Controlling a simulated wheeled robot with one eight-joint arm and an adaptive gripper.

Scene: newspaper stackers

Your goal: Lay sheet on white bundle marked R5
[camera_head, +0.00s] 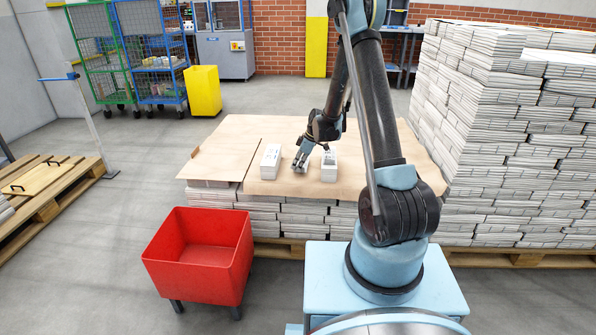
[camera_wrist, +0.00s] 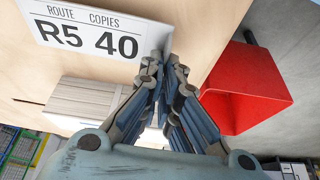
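Two white bundles stand side by side on brown paper in the head view, a left one (camera_head: 268,166) and a right one (camera_head: 329,174) with dark marking on top. My gripper (camera_head: 299,165) is low between them, fingers slanting down and left. The left bundle's layered side (camera_wrist: 85,98) lies beyond. The fingertips meet or nearly meet.
A loose brown sheet (camera_head: 223,146) lies at the left of the paper-covered stack. A red bin (camera_head: 207,256) stands in front. A tall newspaper stack (camera_head: 490,150) rises on the right. A pallet (camera_head: 52,205) is at left. Open floor lies between pallet and bin.

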